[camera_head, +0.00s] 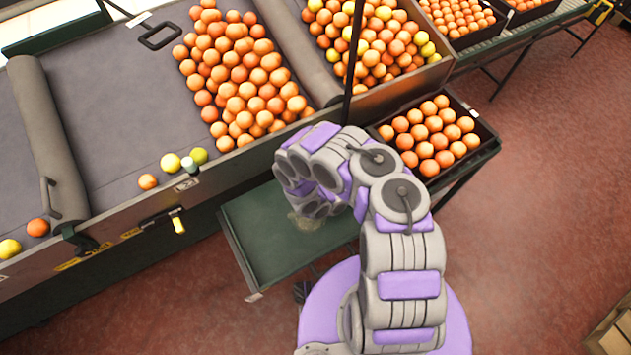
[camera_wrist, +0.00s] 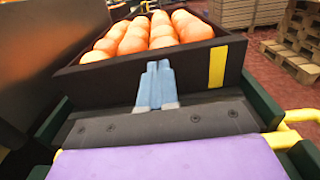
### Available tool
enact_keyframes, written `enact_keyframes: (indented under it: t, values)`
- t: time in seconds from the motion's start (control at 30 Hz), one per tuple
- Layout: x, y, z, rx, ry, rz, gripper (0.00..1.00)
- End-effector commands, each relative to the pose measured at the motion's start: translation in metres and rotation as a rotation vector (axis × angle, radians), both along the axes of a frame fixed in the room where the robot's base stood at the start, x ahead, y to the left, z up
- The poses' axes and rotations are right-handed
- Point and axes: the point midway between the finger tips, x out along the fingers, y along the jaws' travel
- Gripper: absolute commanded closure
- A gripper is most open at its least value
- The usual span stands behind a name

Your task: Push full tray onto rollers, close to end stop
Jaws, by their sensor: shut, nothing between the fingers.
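The black tray (camera_head: 467,167) is full of oranges and sits on a dark stand to the right of my arm. In the wrist view its near wall (camera_wrist: 196,72), with a yellow strip at the right, stands straight ahead. My gripper (camera_wrist: 157,66) is shut and empty, its pale blue fingers together and pointing at the middle of that wall. The fingertips overlap the wall; I cannot tell whether they touch it. I cannot make out an end stop.
A bare green stand top (camera_head: 262,240) lies left of and below my arm. The sloped sorting bin (camera_head: 110,110) holds a large orange pile. More full trays (camera_head: 478,38) stand on a green-framed line at top right. Wooden pallets (camera_wrist: 295,45) show at right. Red floor at right is open.

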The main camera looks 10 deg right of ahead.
Motion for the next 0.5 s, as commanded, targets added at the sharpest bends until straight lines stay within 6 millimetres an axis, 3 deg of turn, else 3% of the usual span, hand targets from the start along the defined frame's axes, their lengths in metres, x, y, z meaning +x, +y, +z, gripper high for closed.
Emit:
enact_keyframes:
  t: [0.5]
  values:
    - [-0.038, 0.09, 0.0, 0.002, 0.002, 0.0, 1.0]
